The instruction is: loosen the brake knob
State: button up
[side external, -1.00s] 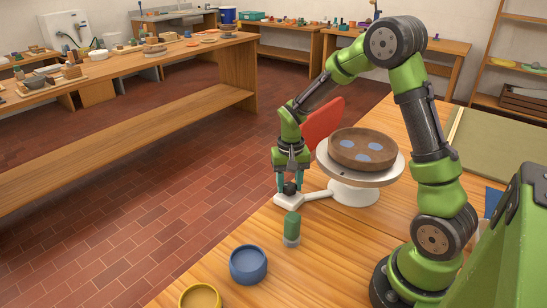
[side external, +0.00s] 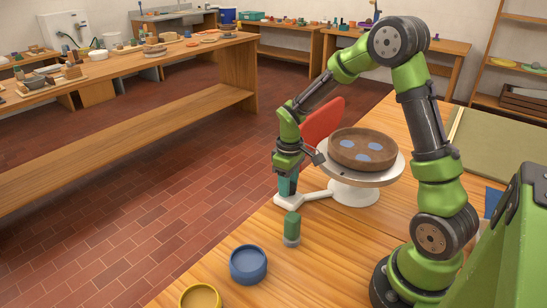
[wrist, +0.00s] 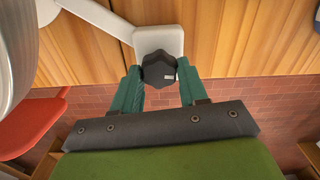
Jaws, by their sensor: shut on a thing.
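The brake knob (wrist: 158,70) is a dark, lobed knob with a small pale mark. It sits on a white pad (wrist: 158,40) at the end of a white arm that runs to the wheel's foot. My gripper (wrist: 159,78) has its two teal fingers on either side of the knob, shut on it. In the side view my gripper (side external: 287,190) points down over the white pad (side external: 283,200), and its fingers hide the knob. The white banding wheel (side external: 355,194) stands to the right, carrying a brown round piece (side external: 362,148) with blue spots.
A green-topped bottle (side external: 292,228) stands close in front of the pad. A blue bowl (side external: 248,265) and a yellow bowl (side external: 200,298) are nearer the front. A red panel (side external: 322,122) rises behind my gripper. The table's left edge is close by.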

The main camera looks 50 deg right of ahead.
jog(key=shift+n, duration=0.6)
jog(key=shift+f, duration=0.1)
jog(key=o, duration=1.1)
notch_tip(320, 180, up, 17)
